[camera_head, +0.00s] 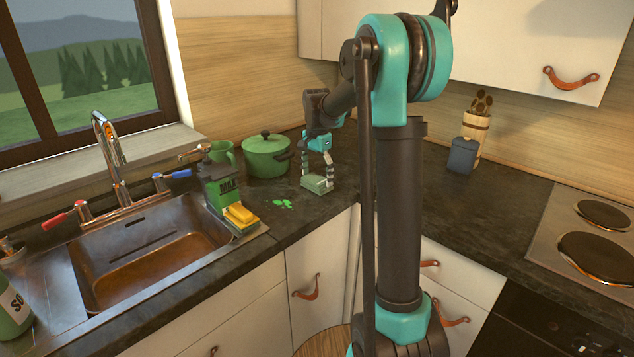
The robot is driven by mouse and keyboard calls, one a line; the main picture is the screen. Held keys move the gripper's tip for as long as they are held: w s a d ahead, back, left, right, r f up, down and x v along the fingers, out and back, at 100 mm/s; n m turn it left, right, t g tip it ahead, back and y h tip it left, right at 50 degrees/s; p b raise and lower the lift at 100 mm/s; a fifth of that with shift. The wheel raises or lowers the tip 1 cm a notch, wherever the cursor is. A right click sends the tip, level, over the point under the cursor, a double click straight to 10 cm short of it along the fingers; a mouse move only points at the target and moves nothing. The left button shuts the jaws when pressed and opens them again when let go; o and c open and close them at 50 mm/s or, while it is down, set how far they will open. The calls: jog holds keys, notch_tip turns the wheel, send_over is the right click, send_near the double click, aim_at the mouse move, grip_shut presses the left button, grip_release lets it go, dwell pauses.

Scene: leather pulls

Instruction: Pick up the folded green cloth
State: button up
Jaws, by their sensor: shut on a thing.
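The folded green cloth (316,184) is a small pale green block-like bundle near the front edge of the dark counter, right of the green pot. My gripper (317,176) points down over it, with its fingers on either side, shut on the cloth. The cloth looks to be at or just above the counter surface; I cannot tell whether it touches.
A green spill (283,203) lies nearby. The sink (150,250) is further left; a utensil holder (474,135) stands right.

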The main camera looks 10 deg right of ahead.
aim_at(317, 179)
notch_tip(317, 179, up, 20)
dwell(0.6)
